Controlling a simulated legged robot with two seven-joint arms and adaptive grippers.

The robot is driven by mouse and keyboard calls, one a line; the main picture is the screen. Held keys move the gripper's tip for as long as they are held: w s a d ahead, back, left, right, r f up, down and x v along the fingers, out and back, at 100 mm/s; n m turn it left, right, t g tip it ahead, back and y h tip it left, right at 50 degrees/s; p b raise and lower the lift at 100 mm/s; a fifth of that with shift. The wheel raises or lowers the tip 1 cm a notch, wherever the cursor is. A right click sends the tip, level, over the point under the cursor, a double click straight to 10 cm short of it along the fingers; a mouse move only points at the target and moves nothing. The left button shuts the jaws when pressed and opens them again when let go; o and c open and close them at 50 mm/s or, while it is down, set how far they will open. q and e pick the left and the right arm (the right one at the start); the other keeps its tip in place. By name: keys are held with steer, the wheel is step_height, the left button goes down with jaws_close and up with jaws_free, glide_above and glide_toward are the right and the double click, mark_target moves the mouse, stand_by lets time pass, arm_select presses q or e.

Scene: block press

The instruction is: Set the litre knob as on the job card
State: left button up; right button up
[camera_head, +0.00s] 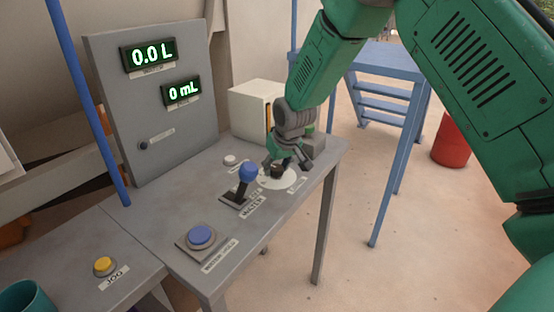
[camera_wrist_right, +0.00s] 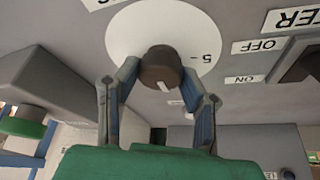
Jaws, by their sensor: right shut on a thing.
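The litre knob (camera_head: 277,170) is a small dark cap on a round white dial plate (camera_head: 290,182) near the far right end of the grey bench. My right gripper (camera_head: 284,161) comes down on it from above. In the right wrist view the two fingers sit on either side of the brown knob (camera_wrist_right: 160,66), shut on it. A white pointer mark shows on the knob, and a 5 is printed on the white dial (camera_wrist_right: 205,35). The upper display (camera_head: 149,54) reads 0.0 L, and the lower display (camera_head: 182,93) reads 0 mL. No readable job card shows. My left gripper is out of view.
A blue-topped lever (camera_head: 247,175) labelled WATER stands just left of the dial. A blue button (camera_head: 201,236) is nearer, and a yellow JOG button (camera_head: 104,265) is at lower left. A pale box (camera_head: 255,106) stands behind. Blue steps (camera_head: 385,100) and a red bin (camera_head: 452,142) are beyond the bench.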

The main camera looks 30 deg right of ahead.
steer(key=m+h+p, duration=0.1)
steer(key=m, duration=0.1)
steer(key=shift+a+m+p, duration=0.15)
steer(key=shift+m+p, duration=0.15)
steer(key=shift+p, duration=0.1)
steer(key=shift+m+g+h+p, duration=0.4)
steer(key=shift+m+p, duration=0.35)
steer(key=shift+m, duration=0.45)
steer(key=shift+f+m, duration=0.1)
steer(key=shift+m, duration=0.2)
steer(key=o, duration=1.1)
steer(key=shift+o, duration=0.2)
steer(key=shift+w+f, duration=0.1)
steer(key=shift+w, duration=0.1)
steer(key=shift+s+r, duration=0.15)
steer(key=shift+r, duration=0.35)
steer(key=v, duration=1.1)
steer(key=shift+a, duration=0.15)
